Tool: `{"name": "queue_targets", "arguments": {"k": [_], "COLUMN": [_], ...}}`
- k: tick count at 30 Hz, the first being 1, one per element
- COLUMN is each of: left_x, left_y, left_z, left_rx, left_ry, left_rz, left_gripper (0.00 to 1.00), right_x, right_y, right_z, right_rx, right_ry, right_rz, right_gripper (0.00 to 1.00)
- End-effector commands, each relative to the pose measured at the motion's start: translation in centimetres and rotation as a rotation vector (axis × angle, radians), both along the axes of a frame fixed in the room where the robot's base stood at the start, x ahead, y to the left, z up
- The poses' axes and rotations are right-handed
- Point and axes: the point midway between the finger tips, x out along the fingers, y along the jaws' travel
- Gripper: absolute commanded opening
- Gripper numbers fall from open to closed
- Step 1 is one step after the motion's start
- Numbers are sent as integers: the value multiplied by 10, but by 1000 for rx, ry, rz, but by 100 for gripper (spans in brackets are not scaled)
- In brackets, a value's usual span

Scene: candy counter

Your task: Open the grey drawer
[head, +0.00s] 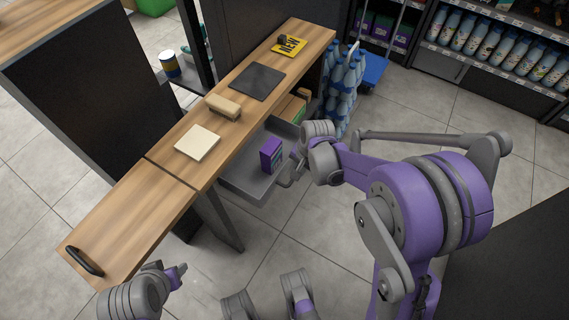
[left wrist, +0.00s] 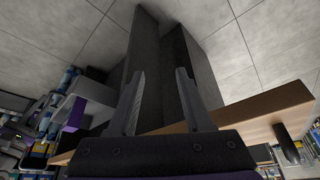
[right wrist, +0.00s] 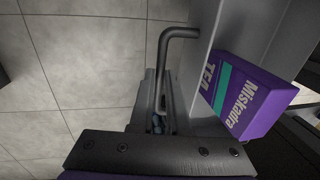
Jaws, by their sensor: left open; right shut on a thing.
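The grey drawer (head: 240,183) is pulled out from under the wooden counter (head: 225,140) in the head view, and its inside shows. A purple tea box (head: 271,155) stands in it. My right gripper (head: 294,172) is at the drawer's front. In the right wrist view its fingers (right wrist: 158,105) are shut on the drawer's bar handle (right wrist: 176,34), and the tea box (right wrist: 243,95) shows just behind the drawer front. My left gripper (head: 180,275) is open and empty near the counter's front end, away from the drawer; its fingers (left wrist: 158,100) are spread in the left wrist view.
On the counter lie a cream block (head: 197,143), a tan block (head: 223,106), a dark mat (head: 257,82) and a yellow sign (head: 289,46). Bottles (head: 343,90) stand by the counter's far end. Floor (head: 285,220) is clear in front of the drawer.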

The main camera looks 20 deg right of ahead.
Motion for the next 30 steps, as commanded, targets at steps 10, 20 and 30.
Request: {"name": "queue_targets", "arguments": {"k": [10, 20, 30], "left_x": [0, 0, 0], "left_y": [0, 0, 0], "left_z": [0, 0, 0], "left_rx": [0, 0, 0], "left_ry": [0, 0, 0], "left_rz": [0, 0, 0], "left_gripper": [50, 50, 50], "right_x": [-29, -35, -35], "right_y": [-23, -28, -28], "right_z": [0, 0, 0], "right_rx": [0, -1, -1], "right_ry": [0, -1, -1], "right_rz": [-2, 0, 0], "right_gripper": [0, 0, 33]}}
